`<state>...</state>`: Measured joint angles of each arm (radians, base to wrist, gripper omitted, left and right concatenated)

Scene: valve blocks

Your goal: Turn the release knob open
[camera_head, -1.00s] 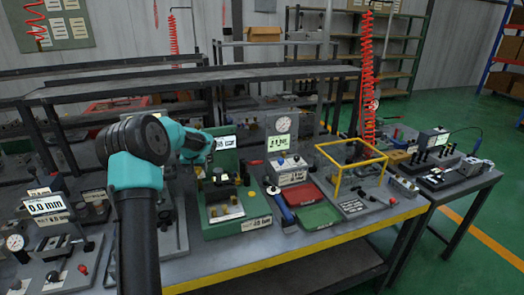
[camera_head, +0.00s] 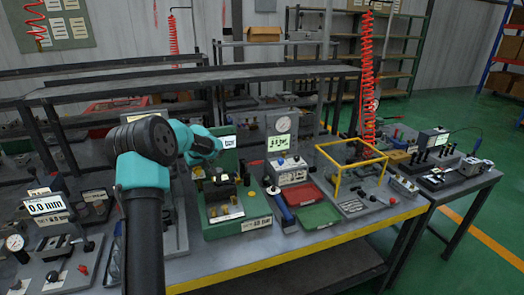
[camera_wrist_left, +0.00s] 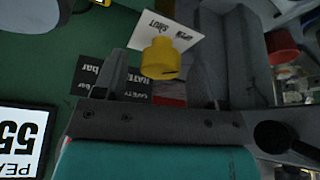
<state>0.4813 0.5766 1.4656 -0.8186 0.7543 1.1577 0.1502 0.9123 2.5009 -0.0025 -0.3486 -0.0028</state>
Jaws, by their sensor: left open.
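The yellow knob (camera_wrist_left: 162,58) shows in the left wrist view, in front of a white label (camera_wrist_left: 168,32) that reads OPEN and SHUT. My left gripper (camera_wrist_left: 160,72) is open, with a dark finger on each side of the knob. I cannot tell whether the fingers touch it. In the head view my left gripper (camera_head: 220,178) is over the green fixture (camera_head: 208,229), low in front of its upright panel. The knob is too small and covered to pick out there. My right gripper is not in view.
A display (camera_wrist_left: 22,140) stands at the left in the wrist view. A gauge box (camera_head: 290,170), a red tray (camera_head: 304,191), a green tray (camera_head: 317,215) and a yellow frame (camera_head: 338,165) stand right of the fixture. A red knob (camera_wrist_left: 280,46) is right of my gripper.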

